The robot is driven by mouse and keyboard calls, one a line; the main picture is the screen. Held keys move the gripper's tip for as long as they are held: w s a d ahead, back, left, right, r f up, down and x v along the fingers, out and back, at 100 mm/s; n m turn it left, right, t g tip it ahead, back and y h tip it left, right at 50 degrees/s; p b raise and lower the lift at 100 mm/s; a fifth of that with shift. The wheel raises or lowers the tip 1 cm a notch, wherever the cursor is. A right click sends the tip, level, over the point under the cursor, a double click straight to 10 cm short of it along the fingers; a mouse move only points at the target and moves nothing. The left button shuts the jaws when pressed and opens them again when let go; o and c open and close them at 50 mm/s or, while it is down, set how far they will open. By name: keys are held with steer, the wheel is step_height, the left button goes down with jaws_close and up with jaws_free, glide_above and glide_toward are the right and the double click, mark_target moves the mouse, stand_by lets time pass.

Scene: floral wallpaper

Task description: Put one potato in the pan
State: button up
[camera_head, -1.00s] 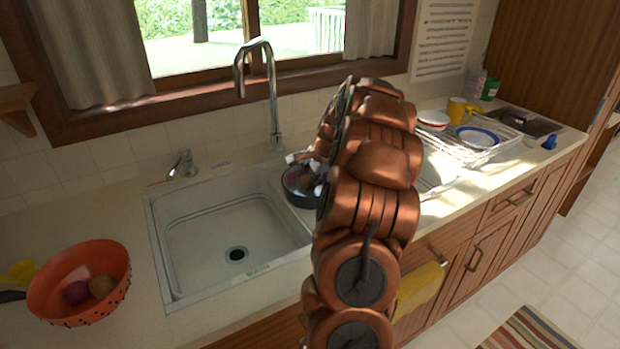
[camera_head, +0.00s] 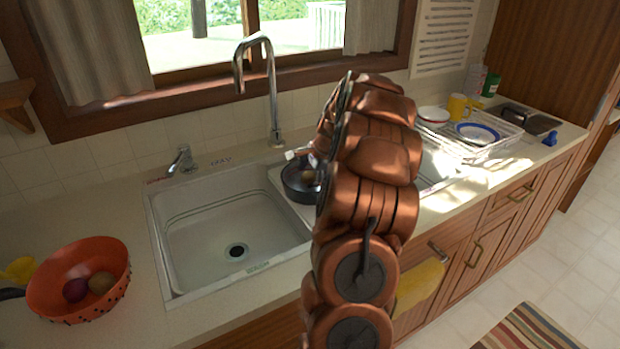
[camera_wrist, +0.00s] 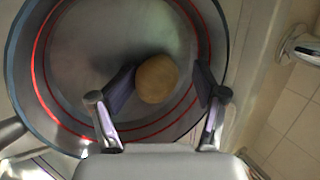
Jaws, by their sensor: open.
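A dark pan (camera_head: 296,188) with red rings inside stands on the drainer right of the sink basin. It fills much of the wrist view (camera_wrist: 80,70). A round tan potato (camera_wrist: 157,79) is in the pan, right of its middle in the wrist view. My gripper (camera_wrist: 164,78) is open, one finger on each side of the potato, with a gap on the right; contact on the left is unclear. In the head view my arm partly hides the pan and gripper. An orange bowl (camera_head: 50,285) at left holds a brown potato (camera_head: 102,283) and a purple-red item (camera_head: 76,290).
The empty sink basin (camera_head: 205,225) lies between bowl and pan. A tall faucet (camera_head: 273,95) rises behind it. A dish rack (camera_head: 475,150) with plates and a yellow mug (camera_head: 459,107) stands at right. A yellow cloth (camera_head: 420,283) hangs on the cabinet front.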

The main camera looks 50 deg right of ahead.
steer(key=b+v, duration=0.2)
steer(key=v, duration=1)
steer(key=w+a+n+g+y, duration=0.1)
steer(key=a+n, duration=0.4)
steer(key=a, duration=1.2)
steer(key=s+a+n+g, duration=0.1)
steer(key=s+a+n, duration=0.1)
steer(key=a, duration=0.4)
steer(key=s+a+f+n+g, duration=0.1)
steer(key=s+a+n, duration=0.2)
steer(key=a, duration=0.3)
steer(key=s+a+n+g, duration=0.1)
steer(key=s+a+n, duration=0.2)
steer(key=a, duration=0.4)
steer(key=shift+s+f+y, duration=0.3)
steer(key=shift+s, duration=0.35)
steer(key=s+a+f+n+g+h, duration=0.1)
steer(key=s+a+f+n, duration=0.1)
steer(key=s, duration=0.7)
steer(key=s+a+f+n+g, duration=0.1)
steer(key=s+a+f+n, duration=0.2)
steer(key=s+n, duration=0.3)
steer(key=s+a, duration=0.1)
steer(key=s, duration=0.2)
steer(key=shift+s+a+f+g+h, duration=0.25)
steer(key=shift+a+g+h, duration=0.15)
